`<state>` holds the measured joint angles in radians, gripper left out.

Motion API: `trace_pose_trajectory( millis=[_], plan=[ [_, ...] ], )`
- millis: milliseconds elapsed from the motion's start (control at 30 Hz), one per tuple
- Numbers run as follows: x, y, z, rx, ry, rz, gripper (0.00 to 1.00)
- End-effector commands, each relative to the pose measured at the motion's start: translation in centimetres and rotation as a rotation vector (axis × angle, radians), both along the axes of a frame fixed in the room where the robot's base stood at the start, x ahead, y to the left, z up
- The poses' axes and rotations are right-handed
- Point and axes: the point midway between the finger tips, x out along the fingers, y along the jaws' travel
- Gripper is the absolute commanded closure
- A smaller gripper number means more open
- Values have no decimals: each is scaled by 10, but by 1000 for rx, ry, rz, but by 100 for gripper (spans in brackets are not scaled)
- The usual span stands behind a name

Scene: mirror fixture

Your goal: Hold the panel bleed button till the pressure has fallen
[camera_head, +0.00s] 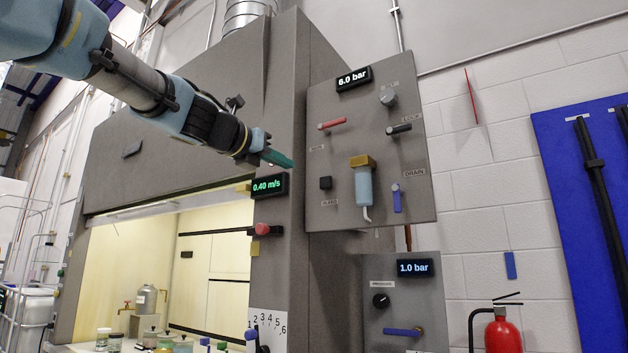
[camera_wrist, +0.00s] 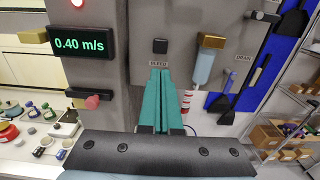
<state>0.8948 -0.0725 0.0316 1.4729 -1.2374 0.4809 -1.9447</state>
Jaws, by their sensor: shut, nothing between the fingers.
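The bleed button (camera_head: 325,183) is a small black square on the upper grey panel (camera_head: 345,110), with a label under it. It also shows in the wrist view (camera_wrist: 160,46), above its BLEED label. The pressure display (camera_head: 353,78) at the panel's top appears to read 6.0 bar. My gripper (camera_head: 286,163) is shut and empty, its teal fingers together. In the head view the tips are left of and above the button, apart from it. In the wrist view my gripper (camera_wrist: 160,71) points at the panel, its tips just below the button and over the label's lower edge.
The panel also carries a red lever (camera_head: 332,124), a black lever (camera_head: 399,129), a grey knob (camera_head: 388,99), a filter bowl (camera_head: 363,185) and a blue drain lever (camera_head: 397,199). The fume hood's 0.40 m/s display (camera_head: 269,187) and red button (camera_head: 261,229) are close left.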

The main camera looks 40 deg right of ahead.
Motion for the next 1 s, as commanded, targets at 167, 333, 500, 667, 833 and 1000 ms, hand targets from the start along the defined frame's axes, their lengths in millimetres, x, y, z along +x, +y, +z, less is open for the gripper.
trace_pose_trajectory(
  millis=[167, 333, 500, 667, 833, 1000],
  plan=[
    [1, -2, 0, 2, 0, 1, 100],
    [6, -20, 1, 3, 0, 0, 100],
    [14, -53, 1, 5, 0, -1, 100],
    [23, -85, 2, 4, -1, -1, 100],
    [30, -113, 2, 3, -1, 1, 100],
    [35, -130, 0, 5, -2, 1, 100]
  ],
)
